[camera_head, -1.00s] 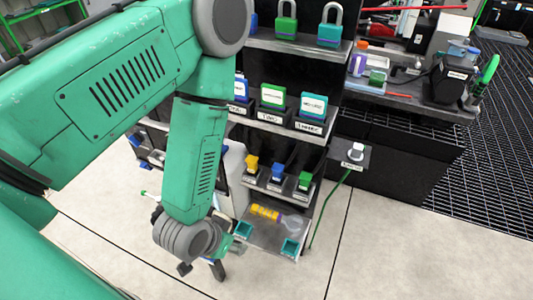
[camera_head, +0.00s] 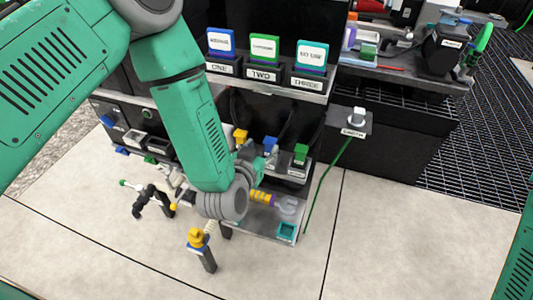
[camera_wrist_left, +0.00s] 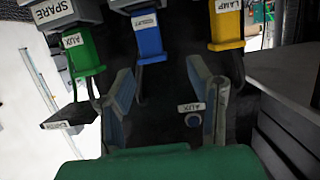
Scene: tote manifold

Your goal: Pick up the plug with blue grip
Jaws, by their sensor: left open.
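The blue-grip plug (camera_head: 270,146) stands between the yellow plug (camera_head: 240,137) and the green plug (camera_head: 301,154) on the rack's lower shelf. In the left wrist view the blue plug (camera_wrist_left: 148,36) hangs in the middle, with the green plug (camera_wrist_left: 83,52) to its left and the yellow plug (camera_wrist_left: 226,28) to its right. My left gripper (camera_wrist_left: 163,90) is open and empty, its two fingers apart below the blue plug in that view. In the head view my wrist hides most of this gripper. My right gripper is out of view.
Labelled blocks stand on the shelf (camera_head: 262,84) above the plugs. A bracket with a white plug (camera_head: 357,117) and a green cable is to the right. A lower tray (camera_head: 258,222) holds a yellow-and-purple item. A yellow-topped object (camera_head: 197,238) stands on the left floor.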

